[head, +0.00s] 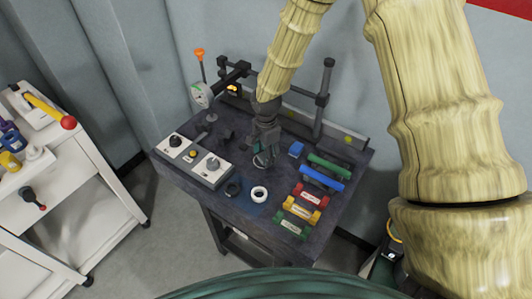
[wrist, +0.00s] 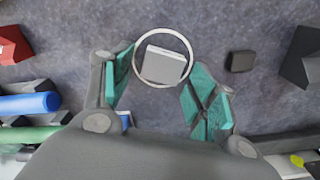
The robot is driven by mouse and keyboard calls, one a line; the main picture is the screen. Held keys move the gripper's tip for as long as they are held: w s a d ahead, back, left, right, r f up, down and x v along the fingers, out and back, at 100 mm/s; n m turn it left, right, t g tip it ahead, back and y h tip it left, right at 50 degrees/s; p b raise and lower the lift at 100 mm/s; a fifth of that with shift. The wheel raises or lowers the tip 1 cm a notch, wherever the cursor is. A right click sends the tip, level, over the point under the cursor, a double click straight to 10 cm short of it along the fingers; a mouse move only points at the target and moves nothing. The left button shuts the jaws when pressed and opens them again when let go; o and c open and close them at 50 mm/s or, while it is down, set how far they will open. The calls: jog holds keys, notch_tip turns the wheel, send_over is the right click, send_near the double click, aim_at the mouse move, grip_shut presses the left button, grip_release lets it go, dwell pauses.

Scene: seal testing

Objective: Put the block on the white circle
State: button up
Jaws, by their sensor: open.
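The block (wrist: 165,66) is pale grey and small, and in the wrist view it lies inside the outline of the white circle (wrist: 162,29), turned slightly. The circle is a thin white ring on the dark table top. My gripper (wrist: 161,72) is open, its two teal-padded fingers to the left and right of the block with gaps on both sides.
A blue block (head: 296,149) and several coloured bars (head: 321,178) stand at right. A clamp stand (head: 323,95) rises behind.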

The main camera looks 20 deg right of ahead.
notch_tip(320, 180, up, 12)
jog(key=b, duration=0.3)
dwell(0.5)
jog(key=shift+c, duration=0.4)
dwell(0.8)
